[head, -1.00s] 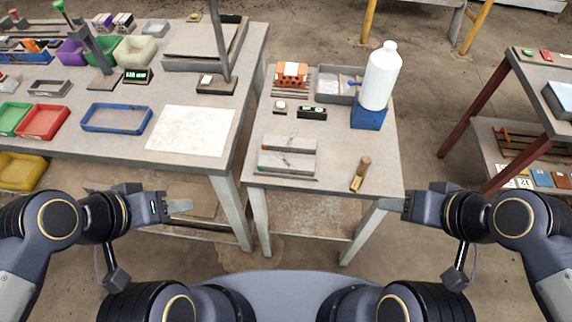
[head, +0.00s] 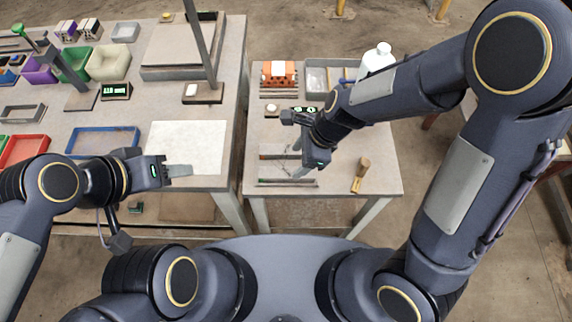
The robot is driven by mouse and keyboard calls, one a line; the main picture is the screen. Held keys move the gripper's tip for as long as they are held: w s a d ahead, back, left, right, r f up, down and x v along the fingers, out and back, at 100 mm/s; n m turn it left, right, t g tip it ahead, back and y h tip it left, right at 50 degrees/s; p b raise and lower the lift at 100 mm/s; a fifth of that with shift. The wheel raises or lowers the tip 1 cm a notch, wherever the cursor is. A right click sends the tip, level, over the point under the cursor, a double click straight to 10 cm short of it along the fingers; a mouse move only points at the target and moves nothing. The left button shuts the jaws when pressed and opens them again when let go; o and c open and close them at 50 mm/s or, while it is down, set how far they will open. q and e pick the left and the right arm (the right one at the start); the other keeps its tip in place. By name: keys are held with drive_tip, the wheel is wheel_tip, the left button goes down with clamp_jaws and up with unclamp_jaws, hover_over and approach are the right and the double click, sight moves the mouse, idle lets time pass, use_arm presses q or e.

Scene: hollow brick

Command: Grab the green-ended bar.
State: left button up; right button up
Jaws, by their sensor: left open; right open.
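Two grey bars lie side by side on the small table. The far bar (head: 270,156) has a reddish mark near its left end. My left gripper (head: 180,171) is open and empty in front of the large table, away from the bars.
The small table (head: 338,186) also holds a wooden-handled tool (head: 361,174), an orange hollow brick (head: 279,72), a grey tray (head: 317,78) and a white bottle (head: 376,58). The large table (head: 225,120) at left has a white sheet (head: 200,145) and a blue tray (head: 90,142).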

sight(287, 172)
drive_tip(key=b+x, duration=0.1)
drive_tip(key=x, duration=0.6)
drive_tip(key=shift+w+f, duration=0.1)
drive_tip(key=shift+f, duration=0.3)
drive_tip(key=c, duration=1.3)
drive_tip(key=shift+o, duration=0.2)
drive_tip(key=shift+r, duration=0.15)
